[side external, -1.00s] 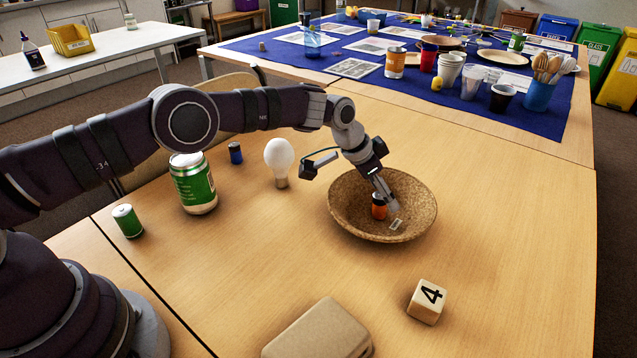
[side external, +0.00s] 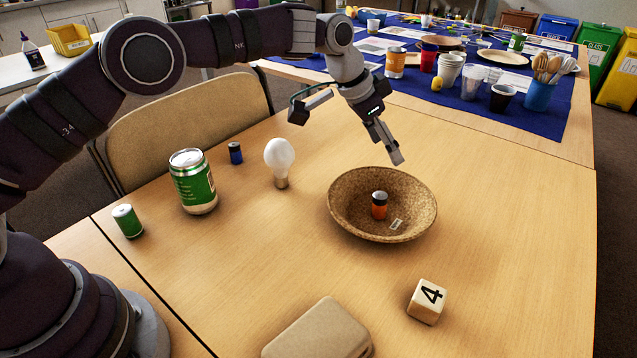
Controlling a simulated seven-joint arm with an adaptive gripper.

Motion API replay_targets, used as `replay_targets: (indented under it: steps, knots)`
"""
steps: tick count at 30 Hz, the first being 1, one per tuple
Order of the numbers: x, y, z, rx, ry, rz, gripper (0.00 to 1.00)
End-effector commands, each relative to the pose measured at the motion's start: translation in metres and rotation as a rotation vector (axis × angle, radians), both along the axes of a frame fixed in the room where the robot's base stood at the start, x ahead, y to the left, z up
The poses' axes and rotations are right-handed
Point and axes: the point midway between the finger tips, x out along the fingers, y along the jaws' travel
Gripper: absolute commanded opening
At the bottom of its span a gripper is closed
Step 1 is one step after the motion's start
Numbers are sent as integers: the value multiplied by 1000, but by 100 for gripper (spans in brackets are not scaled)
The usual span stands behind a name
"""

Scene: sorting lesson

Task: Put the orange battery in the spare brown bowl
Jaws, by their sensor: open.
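A small pale label (side external: 396,224) lies in the bowl to the right of the battery. My gripper (side external: 348,138) is open and empty above the bowl's far side. Its fingers are spread wide and clear of the battery and the bowl.
A light bulb (side external: 280,160), a blue battery (side external: 235,153), a green can (side external: 193,182) and a green battery (side external: 127,221) stand left of the bowl. A number block (side external: 427,301) and a tan case (side external: 318,332) lie in front. The table's right side is clear.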

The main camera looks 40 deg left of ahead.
Motion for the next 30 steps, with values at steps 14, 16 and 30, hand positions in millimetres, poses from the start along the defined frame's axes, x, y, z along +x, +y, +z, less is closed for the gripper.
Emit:
replay_targets:
  steps: [14,16,30]
  knots:
    - [-184,109,110,52,0,402,57]
    - [-213,119,103,37,5,466,57]
    - [-267,132,74,-5,25,582,57]
